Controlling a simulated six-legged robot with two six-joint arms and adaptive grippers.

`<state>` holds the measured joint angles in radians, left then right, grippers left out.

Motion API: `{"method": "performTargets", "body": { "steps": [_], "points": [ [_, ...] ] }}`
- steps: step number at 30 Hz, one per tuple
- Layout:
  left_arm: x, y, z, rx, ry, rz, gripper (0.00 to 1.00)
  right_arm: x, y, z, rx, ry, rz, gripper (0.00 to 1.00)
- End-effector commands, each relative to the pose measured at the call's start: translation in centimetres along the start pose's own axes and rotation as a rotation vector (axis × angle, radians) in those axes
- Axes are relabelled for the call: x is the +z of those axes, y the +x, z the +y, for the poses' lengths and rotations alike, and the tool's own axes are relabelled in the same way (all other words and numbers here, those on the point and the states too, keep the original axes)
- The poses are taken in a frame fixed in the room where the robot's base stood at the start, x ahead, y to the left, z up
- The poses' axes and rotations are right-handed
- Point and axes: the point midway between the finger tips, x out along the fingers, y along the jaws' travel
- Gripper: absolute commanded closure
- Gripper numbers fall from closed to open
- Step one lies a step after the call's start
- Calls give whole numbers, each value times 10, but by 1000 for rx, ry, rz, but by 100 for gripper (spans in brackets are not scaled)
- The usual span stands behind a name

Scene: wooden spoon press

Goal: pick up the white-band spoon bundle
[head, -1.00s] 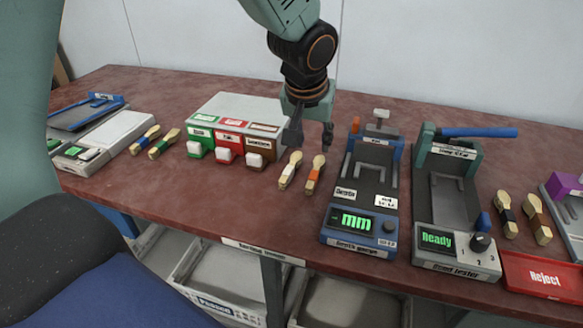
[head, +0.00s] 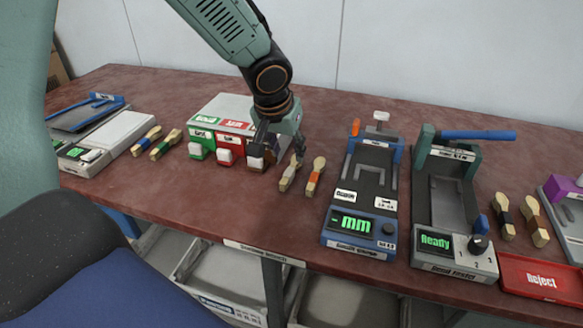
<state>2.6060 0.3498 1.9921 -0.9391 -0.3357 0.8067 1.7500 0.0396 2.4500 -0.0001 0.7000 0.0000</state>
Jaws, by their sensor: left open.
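The white-band spoon bundle (head: 287,179) lies on the table, in front of the dispenser box and left of the orange-band bundle (head: 315,180). My left gripper (head: 279,160) is open and points down over the bundle's far end. One finger is in front of the box's brown section, the other close to the bundle's upper right. I cannot tell whether either finger touches anything. The jaws hold nothing visible. My right gripper is not in view.
A box (head: 228,112) with green, red and brown sections stands just behind and left. A blue measuring device (head: 362,225) is to the right, then a tester (head: 452,240) and a red reject tray (head: 540,278). The table (head: 225,195) is clear in front.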

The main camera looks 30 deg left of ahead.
Motion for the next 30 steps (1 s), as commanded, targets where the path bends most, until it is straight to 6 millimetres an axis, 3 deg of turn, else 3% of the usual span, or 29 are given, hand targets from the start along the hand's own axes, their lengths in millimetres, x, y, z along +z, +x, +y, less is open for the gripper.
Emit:
{"method": "performTargets", "body": {
  "steps": [7,24,30],
  "points": [
    [-5,6,-4,-17,-10,24,59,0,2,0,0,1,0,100],
    [3,74,-7,-18,-10,22,59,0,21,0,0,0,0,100],
    [2,79,-7,-16,-12,25,59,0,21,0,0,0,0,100]
  ]
}}
